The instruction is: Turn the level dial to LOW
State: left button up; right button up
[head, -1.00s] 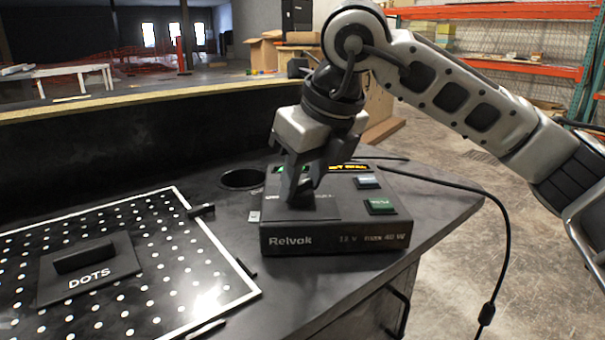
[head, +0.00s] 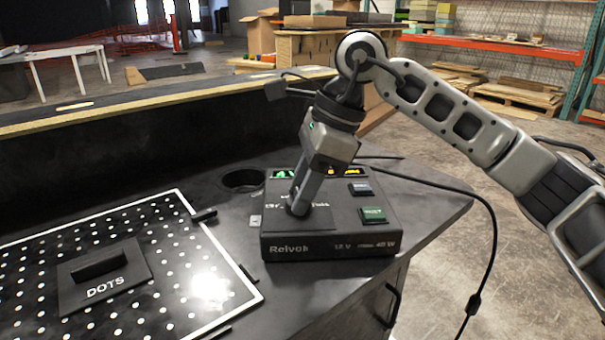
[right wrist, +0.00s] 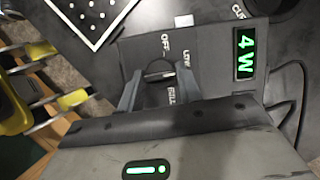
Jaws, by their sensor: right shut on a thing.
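The console (head: 335,245) is a dark box marked Relvok on the table. My right gripper (head: 298,205) reaches down to its top left and is shut on the level dial, which the fingers mostly hide in the head view. In the right wrist view the dark dial (right wrist: 158,72) sits between the two fingers of my right gripper (right wrist: 158,82). The labels OFF (right wrist: 165,42) and LOW (right wrist: 187,60) stand beside it, with another label partly covered by a finger. I cannot tell clearly where its pointer aims. A green display (right wrist: 246,55) reads 4 W. My left gripper is not in view.
A dotted panel (head: 190,300) with a block marked DOTS (head: 105,278) lies to the left. Two buttons, one green (head: 373,215), are at the console's right. A round hole (head: 243,180) is behind it. A black cable (head: 493,240) hangs over the table's right edge.

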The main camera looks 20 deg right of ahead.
jog(key=shift+r+n, duration=0.15)
jog(key=shift+n, duration=0.25)
jog(key=shift+w+n+g+p, duration=0.1)
jog(key=shift+n+g+p, duration=0.4)
jog(key=shift+n+p, duration=0.4)
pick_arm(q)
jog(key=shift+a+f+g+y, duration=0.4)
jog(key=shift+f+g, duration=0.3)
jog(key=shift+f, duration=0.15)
pick_arm(e)
jog(key=shift+n+g, duration=0.3)
jog(key=shift+n, duration=0.5)
jog(key=o, duration=1)
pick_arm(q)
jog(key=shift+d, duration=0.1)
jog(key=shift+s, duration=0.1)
